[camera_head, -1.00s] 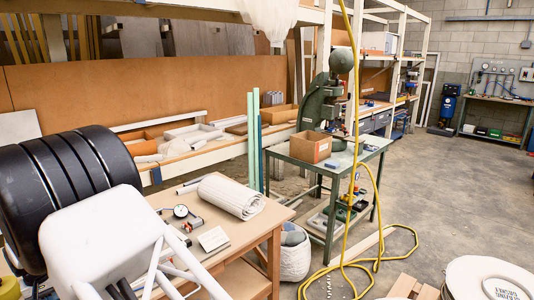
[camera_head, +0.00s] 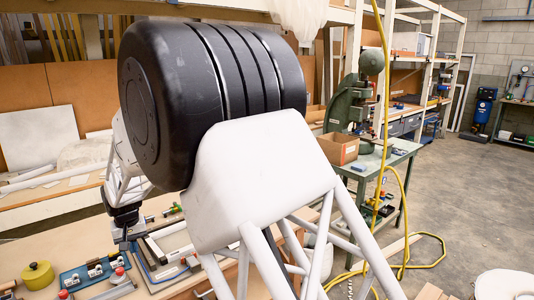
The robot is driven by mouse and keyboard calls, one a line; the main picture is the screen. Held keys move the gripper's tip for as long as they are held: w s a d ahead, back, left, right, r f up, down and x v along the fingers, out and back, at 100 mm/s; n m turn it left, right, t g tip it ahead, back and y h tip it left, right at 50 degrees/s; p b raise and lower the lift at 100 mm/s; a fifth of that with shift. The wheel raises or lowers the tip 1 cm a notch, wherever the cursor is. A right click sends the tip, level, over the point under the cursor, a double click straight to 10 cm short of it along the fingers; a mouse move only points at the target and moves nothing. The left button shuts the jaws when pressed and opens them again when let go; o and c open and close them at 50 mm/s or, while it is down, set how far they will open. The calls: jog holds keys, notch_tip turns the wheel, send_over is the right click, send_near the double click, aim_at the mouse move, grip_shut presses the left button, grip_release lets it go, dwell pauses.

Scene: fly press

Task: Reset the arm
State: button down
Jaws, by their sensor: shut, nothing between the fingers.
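My gripper (camera_head: 124,243) hangs at the left, pointing down over the near workbench (camera_head: 45,250). Its fingers are small in the picture and look closed, with nothing seen between them. My own large black joint and white arm links fill the middle of the view and hide part of the bench. The green fly press (camera_head: 345,108) stands upright at the back right on a green table (camera_head: 403,149), well apart from my gripper.
Near the gripper lie a framed tray (camera_head: 172,262), a blue plate with metal fittings (camera_head: 95,273) and a yellow-green pot (camera_head: 38,275). A cardboard box (camera_head: 338,149) sits by the press. A yellow hose (camera_head: 385,90) hangs at the right.

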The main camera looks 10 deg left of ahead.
jog(key=s+d+r+m, duration=0.1)
jog(key=d+r, duration=0.5)
jog(key=d, duration=0.7)
jog(key=s+d+r+m+t, duration=0.1)
jog(key=d+r, duration=0.4)
jog(key=d, duration=0.8)
jog(key=s+d+r+m, duration=0.15)
jog(key=d+r, duration=0.45)
jog(key=d, duration=0.8)
jog(key=s+d+f+m+t, duration=0.1)
jog(key=s+d+m, duration=0.3)
jog(key=s+d, duration=2.2)
jog(key=shift+s+d+f, duration=0.3)
jog(key=shift+s+d, duration=0.1)
jog(key=shift+d, duration=0.05)
